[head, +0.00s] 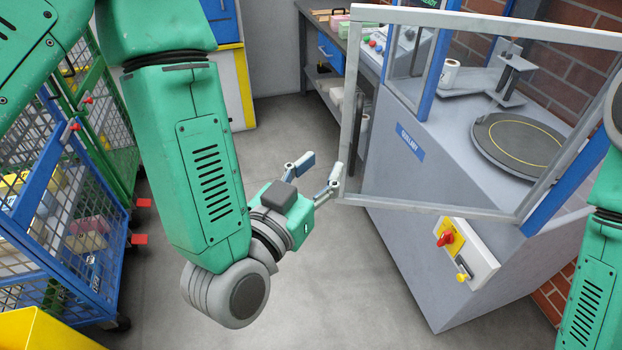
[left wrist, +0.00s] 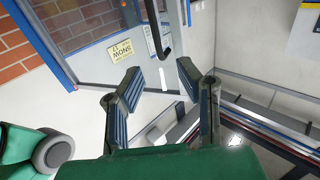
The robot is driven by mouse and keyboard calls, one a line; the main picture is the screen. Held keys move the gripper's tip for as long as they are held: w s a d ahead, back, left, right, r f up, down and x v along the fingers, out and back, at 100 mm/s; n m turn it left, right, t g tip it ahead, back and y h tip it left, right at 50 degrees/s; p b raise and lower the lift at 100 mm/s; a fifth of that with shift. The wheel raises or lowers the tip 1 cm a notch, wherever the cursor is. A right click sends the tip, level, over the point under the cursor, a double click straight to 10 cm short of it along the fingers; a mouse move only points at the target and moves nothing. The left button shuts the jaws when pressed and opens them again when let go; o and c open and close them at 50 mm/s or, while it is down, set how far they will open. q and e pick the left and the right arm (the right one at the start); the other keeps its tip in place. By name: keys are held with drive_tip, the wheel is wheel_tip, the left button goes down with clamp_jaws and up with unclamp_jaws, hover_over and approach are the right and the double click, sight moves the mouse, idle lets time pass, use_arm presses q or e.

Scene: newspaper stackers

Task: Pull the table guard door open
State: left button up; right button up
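The guard door (head: 432,207) is a pale grey metal frame around a clear pane on the grey machine at the right of the head view. It seems to stand out at an angle from the machine, its free edge toward the left. My left gripper (head: 321,168) is open and empty, just left of the door's lower left corner. A small gap seems to show between them. The left wrist view also shows the left gripper (left wrist: 158,82) with fingers spread and nothing between them. A dark bar handle (left wrist: 158,32) lies beyond the fingers; I cannot tell what it belongs to. My right gripper is out of view.
The machine (head: 425,235) carries a round table (head: 515,140) and a red knob (head: 447,238) on its front panel. Blue and green mesh cages (head: 75,185) stand at the left. A workbench (head: 325,45) is behind. The grey floor (head: 340,290) between is clear.

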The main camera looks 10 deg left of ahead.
use_arm(q)
drive_tip(key=shift+v, duration=1.45)
